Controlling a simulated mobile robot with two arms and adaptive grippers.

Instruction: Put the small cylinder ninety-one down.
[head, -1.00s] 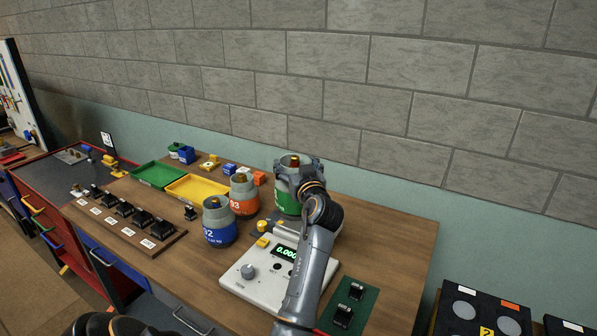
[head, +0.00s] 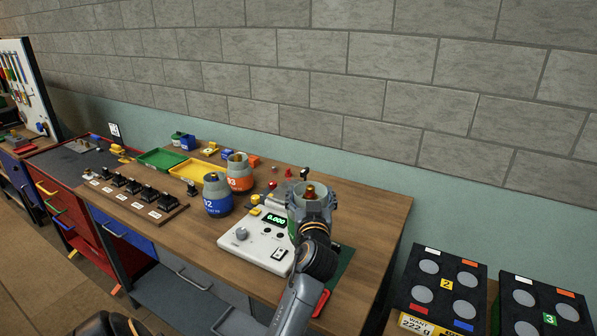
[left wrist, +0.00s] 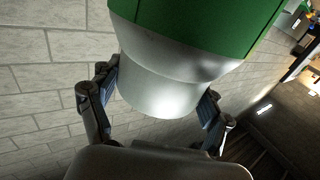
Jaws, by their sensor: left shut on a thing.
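My left gripper (head: 312,197) is shut on a green cylinder with a grey shoulder, held above the right part of the bench. In the left wrist view the green and grey cylinder (left wrist: 180,75) sits between the two fingers (left wrist: 155,108). No number on it can be read here. My right gripper is not in view.
A white scale (head: 252,245) reads 0.000. A blue cylinder marked 92 (head: 217,197) and an orange one marked 93 (head: 239,172) stand behind it. Green (head: 160,158) and yellow trays lie further back. Black panels with round spots, marked 2 (head: 444,300) and 3 (head: 545,318), stand lower right.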

